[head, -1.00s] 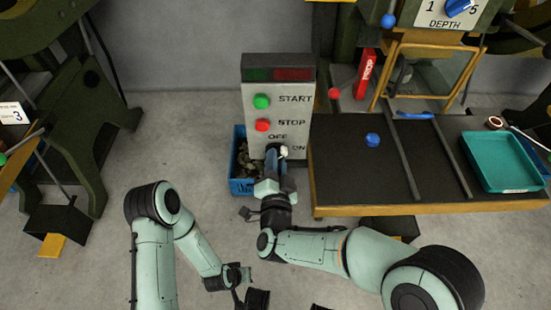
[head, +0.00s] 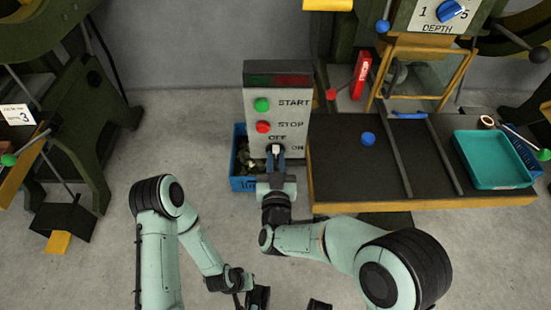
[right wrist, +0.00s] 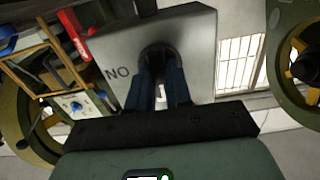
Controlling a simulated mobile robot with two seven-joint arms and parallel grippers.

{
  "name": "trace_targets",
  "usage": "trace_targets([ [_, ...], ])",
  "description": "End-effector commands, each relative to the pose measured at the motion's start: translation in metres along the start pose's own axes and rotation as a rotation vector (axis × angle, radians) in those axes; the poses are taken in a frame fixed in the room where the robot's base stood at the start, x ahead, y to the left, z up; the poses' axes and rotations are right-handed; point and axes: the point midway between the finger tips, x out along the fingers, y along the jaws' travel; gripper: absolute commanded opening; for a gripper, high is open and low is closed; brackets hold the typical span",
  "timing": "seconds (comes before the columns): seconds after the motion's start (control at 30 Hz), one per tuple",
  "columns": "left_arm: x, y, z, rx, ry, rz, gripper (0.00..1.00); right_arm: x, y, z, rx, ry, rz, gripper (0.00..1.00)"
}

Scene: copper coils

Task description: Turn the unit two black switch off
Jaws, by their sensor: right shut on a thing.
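The grey control box (head: 259,92) stands upright, with a green START button (head: 262,105), a red STOP button (head: 263,127) and a switch with OFF above it and ON at its right. My right gripper (head: 276,153) is shut on the black switch (right wrist: 157,53), one blue finger on each side of its knob. The knob's pale tip (head: 276,147) points up, towards OFF. In the right wrist view my gripper (right wrist: 164,85) partly hides the switch, beside the upside-down ON label. My left gripper (head: 257,298) is low in the head view, apart from the box; its jaws are unclear.
A blue crate (head: 239,183) stands on the floor at the box's left. A dark bench (head: 345,185) is close on the right, with a teal tray (head: 499,187). Dark green machines stand at left and back right.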

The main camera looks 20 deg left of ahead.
Motion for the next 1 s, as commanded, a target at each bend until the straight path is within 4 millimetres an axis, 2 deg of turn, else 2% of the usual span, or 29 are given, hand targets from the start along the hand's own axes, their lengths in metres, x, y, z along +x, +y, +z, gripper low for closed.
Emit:
trace_targets([
  [0.6, -0.0022, 0.0008, 0.0035, 0.001, -0.01, 0.001, 0.0, -0.0005, -0.0003, 0.0016, -0.046, -0.004, -0.001, 0.0],
  [0.63, -0.0022, 0.0008, 0.0035, 0.001, -0.01, 0.0, 0.0, -0.0005, -0.0003, 0.0016, -0.046, -0.004, -0.001, 0.22],
  [0.7, -0.0022, 0.0007, 0.0034, 0.001, -0.009, 0.0, 0.0, -0.0005, -0.0003, 0.0015, -0.045, -0.003, -0.001, 0.45],
  [1.0, -0.0023, 0.0008, 0.0032, 0.001, -0.009, 0.0, 0.0, -0.0009, -0.0001, 0.0006, -0.043, -0.002, 0.0, 0.45],
])
